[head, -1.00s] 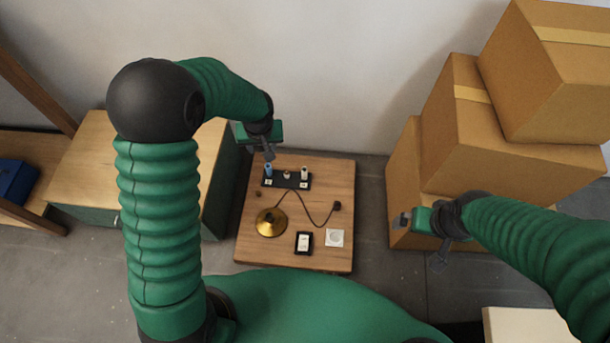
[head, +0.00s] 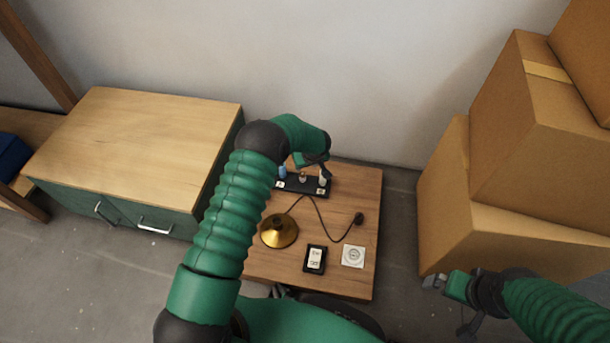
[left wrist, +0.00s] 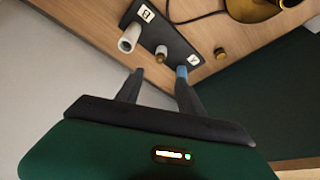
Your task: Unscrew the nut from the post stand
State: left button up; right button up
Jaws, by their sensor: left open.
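The black post stand (head: 297,186) lies near the back edge of the wooden table. It bears a blue post (head: 282,171), a short pale middle post (head: 303,176) and a white post (head: 323,181). In the left wrist view the short post (left wrist: 161,53) has a brownish end, perhaps the nut, between the white post (left wrist: 130,38) and the blue post (left wrist: 182,72). My left gripper (left wrist: 159,80) is open and empty, its fingertips pointing towards the stand, the right one close to the blue post. My right gripper (head: 434,282) is off the table's right side; its jaws are unclear.
A small brown cylinder (left wrist: 221,53) is on the table beside the stand. A brass lamp base (head: 279,231) with a black cord, a black framed card (head: 315,259) and a white square plate (head: 353,256) lie in front. Cardboard boxes (head: 520,160) stand right, a cabinet (head: 140,150) left.

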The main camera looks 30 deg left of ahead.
pick_arm(q)
jog(key=b+x, duration=0.7)
jog(key=x, duration=0.4)
jog(key=shift+f, duration=0.3)
jog(key=shift+w+r, duration=0.1)
grip_shut()
jog(key=shift+c, duration=0.2)
grip_release()
